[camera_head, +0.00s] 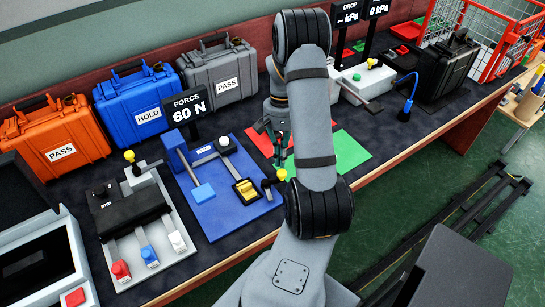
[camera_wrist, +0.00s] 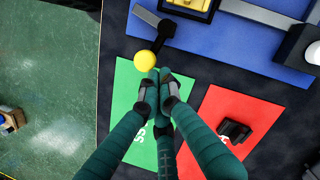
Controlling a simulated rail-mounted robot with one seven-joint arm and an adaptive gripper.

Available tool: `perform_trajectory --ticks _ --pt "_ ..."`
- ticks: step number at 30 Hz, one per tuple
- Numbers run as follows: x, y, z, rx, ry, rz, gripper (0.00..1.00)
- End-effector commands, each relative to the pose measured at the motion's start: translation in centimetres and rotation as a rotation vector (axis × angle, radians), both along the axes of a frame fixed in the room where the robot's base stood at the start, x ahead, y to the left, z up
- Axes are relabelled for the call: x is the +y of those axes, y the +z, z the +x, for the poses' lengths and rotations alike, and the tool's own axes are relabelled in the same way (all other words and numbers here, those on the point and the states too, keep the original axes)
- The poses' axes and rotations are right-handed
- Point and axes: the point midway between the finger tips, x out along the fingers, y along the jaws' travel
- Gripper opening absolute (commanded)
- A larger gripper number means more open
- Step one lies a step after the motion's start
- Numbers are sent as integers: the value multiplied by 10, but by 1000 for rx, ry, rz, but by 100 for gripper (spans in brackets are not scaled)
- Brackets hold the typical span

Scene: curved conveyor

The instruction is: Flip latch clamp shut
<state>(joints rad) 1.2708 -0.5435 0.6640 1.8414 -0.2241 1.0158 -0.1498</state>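The clamp is a black lever (camera_wrist: 157,28) with a yellow ball knob (camera_wrist: 145,60) at the front right corner of the blue board (camera_wrist: 245,45). In the head view, its knob (camera_head: 282,175) shows beside my arm, with the black lever (camera_head: 268,186) to its left. The lever lies out over the board's edge, the ball toward the green mat. My gripper (camera_wrist: 157,88) is over the green mat with its teal fingertips drawn together and nothing seen between them. The tips are just beside the ball; I cannot tell whether they touch it.
A yellow block in a black holder (camera_head: 246,190) sits on the board, next to a blue-handled lever (camera_head: 202,193). A green mat (camera_wrist: 125,115) and a red mat (camera_wrist: 240,110) with a small black item lie beside it. Cases (camera_head: 137,104) line the back. My arm hides part of the bench.

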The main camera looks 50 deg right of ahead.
Motion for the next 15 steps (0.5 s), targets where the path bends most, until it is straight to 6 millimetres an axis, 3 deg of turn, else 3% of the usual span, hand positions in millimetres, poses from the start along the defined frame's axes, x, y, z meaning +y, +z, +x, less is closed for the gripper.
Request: perform_trajectory --ticks 15 --pt "10 -4 -32 0 -495 0 0"
